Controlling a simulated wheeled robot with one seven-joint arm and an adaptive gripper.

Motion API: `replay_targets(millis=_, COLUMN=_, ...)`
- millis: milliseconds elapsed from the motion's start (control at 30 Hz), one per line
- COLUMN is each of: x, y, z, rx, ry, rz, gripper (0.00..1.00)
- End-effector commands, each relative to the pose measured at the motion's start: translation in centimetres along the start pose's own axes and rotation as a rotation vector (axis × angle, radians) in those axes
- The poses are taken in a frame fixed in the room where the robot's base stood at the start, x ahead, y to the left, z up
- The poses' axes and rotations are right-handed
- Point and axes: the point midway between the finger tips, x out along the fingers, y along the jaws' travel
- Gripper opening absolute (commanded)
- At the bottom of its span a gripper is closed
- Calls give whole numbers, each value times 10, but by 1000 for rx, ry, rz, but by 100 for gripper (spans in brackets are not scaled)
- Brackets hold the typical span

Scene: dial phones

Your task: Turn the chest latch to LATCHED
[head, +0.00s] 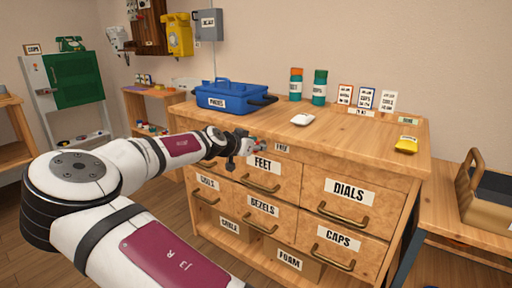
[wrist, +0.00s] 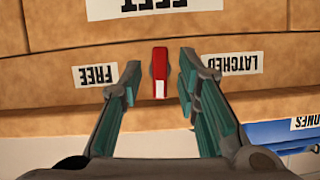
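The chest latch (wrist: 160,62) is a small red lever with a white end, on the wooden strip of the chest. In the wrist view, which shows the labels upside down, it stands upright in the picture between the FREE label (wrist: 96,75) and the LATCHED label (wrist: 234,64). It points toward neither label. My gripper (wrist: 160,70) is open, with one finger on each side of the latch and a visible gap to both. In the head view my gripper (head: 252,146) is at the chest's upper front edge and mostly hides the latch.
The chest top (head: 350,130) carries a blue toolbox (head: 232,97), a white object (head: 303,119), two jars, cards and a yellow object (head: 406,145). Labelled drawers, including FEET (head: 262,164) and DIALS (head: 348,191), lie below. A side table with a basket stands at right.

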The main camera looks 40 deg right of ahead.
Motion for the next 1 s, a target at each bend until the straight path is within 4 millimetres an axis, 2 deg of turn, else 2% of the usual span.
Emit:
replay_targets(millis=100, x=0, y=0, z=0, rx=0, ry=0, rz=0, gripper=28)
replay_targets(millis=233, x=0, y=0, z=0, rx=0, ry=0, rz=0, gripper=0)
replay_targets(millis=667, x=-1, y=-1, z=-1, rx=-39, ry=1, rz=16, gripper=0)
replay_targets(millis=1000, x=-1, y=-3, z=-2, rx=-249, ry=2, rz=103, gripper=0)
